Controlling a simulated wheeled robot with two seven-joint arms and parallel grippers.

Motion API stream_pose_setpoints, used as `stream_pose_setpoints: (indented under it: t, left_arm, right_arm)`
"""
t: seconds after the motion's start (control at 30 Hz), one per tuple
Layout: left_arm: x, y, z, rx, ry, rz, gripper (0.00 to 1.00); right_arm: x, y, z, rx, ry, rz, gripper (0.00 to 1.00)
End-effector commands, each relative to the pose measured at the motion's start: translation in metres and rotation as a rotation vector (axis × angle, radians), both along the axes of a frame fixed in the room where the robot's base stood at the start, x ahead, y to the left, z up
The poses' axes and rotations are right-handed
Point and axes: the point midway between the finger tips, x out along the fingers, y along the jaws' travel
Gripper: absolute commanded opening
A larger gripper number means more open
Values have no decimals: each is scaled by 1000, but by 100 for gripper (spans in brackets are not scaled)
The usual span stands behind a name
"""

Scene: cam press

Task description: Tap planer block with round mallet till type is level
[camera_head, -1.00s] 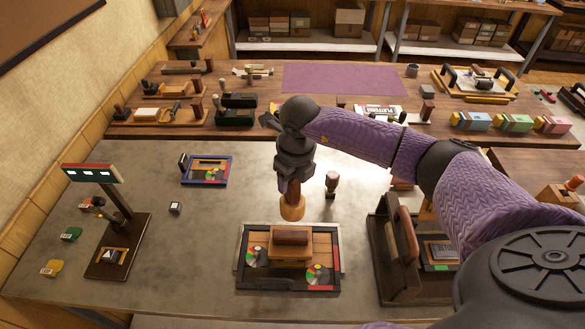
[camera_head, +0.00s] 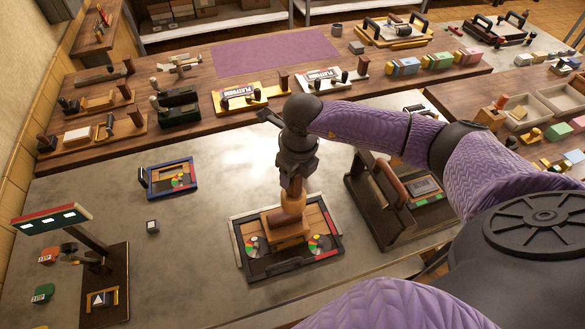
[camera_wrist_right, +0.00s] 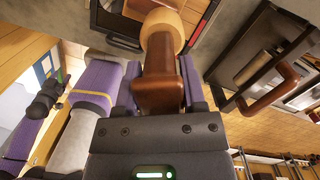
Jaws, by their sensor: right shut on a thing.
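My right gripper (camera_head: 293,168) points down and is shut on the reddish-brown handle of the round mallet. The mallet's pale round head (camera_head: 294,200) is at the low end, over the planer block (camera_head: 287,229). In the right wrist view the mallet handle (camera_wrist_right: 158,72) runs from between the fingers to the round head (camera_wrist_right: 165,25). The planer block is brown wood and sits inside a dark-edged frame (camera_head: 249,272) with two coloured dials. The mallet hides part of the block's top, and I cannot tell whether they touch. My left gripper is not in view.
A blue-edged frame (camera_head: 157,189) and a small cube (camera_head: 152,227) lie on the grey table, left of the work. A stand with a lit panel (camera_head: 52,220) is at far left. A dark press-like fixture (camera_head: 375,205) stands close on the right. Grey table behind the frame is clear.

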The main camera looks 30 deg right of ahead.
Motion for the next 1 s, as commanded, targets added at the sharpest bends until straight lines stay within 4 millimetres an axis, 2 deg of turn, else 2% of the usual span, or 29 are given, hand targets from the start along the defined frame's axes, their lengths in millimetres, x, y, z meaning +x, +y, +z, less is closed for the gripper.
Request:
stream_pose_setpoints:
  t: [0.2, 0.27, 0.4, 0.43, 0.9, 1.0]
  left_arm:
    - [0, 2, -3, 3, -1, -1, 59]
    - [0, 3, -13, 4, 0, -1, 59]
    - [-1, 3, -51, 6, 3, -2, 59]
    - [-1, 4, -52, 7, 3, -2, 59]
    - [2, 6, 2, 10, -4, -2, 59]
    - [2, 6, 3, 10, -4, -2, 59]
  right_arm:
    - [0, 0, -3, 0, -1, 0, 0]
    - [0, 0, -14, 0, -1, -1, 0]
    - [0, 0, -58, 1, 0, -1, 0]
    - [0, 0, -59, 1, 0, -1, 0]
    - [1, 0, 5, 0, -2, 0, 0]
    - [1, 0, 6, 0, -2, -1, 0]
